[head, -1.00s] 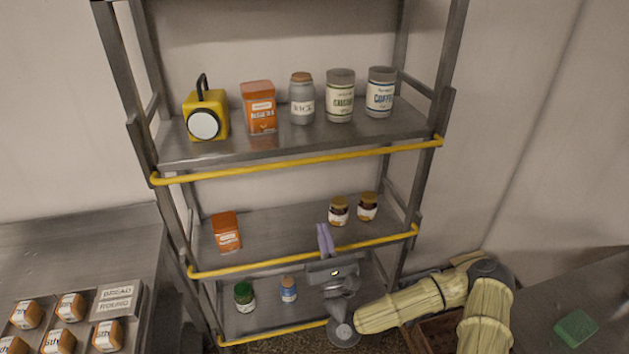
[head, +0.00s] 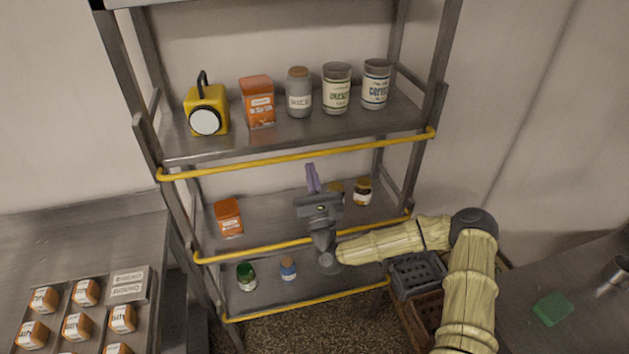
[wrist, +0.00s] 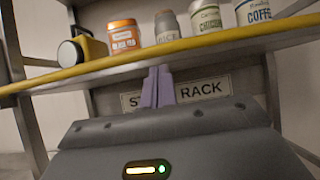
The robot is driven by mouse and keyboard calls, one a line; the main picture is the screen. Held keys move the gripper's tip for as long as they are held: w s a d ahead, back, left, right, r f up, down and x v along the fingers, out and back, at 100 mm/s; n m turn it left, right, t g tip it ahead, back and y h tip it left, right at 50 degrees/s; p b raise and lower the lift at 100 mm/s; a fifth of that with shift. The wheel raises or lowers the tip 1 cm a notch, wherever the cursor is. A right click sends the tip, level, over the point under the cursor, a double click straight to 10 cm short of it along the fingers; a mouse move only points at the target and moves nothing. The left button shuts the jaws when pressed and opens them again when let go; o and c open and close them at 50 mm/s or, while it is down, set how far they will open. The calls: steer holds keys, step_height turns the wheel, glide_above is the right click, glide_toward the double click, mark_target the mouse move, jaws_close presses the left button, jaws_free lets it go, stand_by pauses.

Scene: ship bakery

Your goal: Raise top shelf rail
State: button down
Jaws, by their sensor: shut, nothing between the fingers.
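The top shelf's yellow rail (head: 300,155) runs across the front of the upper shelf (head: 340,133), low at about shelf-edge level. In the wrist view the same rail (wrist: 210,50) crosses the picture above my fingers. My gripper (head: 312,178) is in front of the rack, just below the top rail, with its purple fingers pointing up. The fingers (wrist: 157,88) are together with nothing between them. Their tips look close under the rail; I cannot tell whether they touch it. On the top shelf stand a yellow lamp (head: 207,110), an orange tin (head: 257,103) and several jars.
The middle rail (head: 250,250) and bottom rail (head: 290,305) lie below. An orange box (head: 228,217) and jars stand on the middle shelf. A bun tray (head: 102,340) is on the left counter. A crate (head: 418,275) stands at the lower right. A green sponge (head: 551,310) lies on the right counter.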

steer(key=shift+w+r, duration=0.1)
steer(key=shift+r, duration=0.25)
step_height(320, 180, up, 10)
steer(key=p, duration=0.2)
steer(key=shift+a, duration=0.1)
stand_by(0.3)
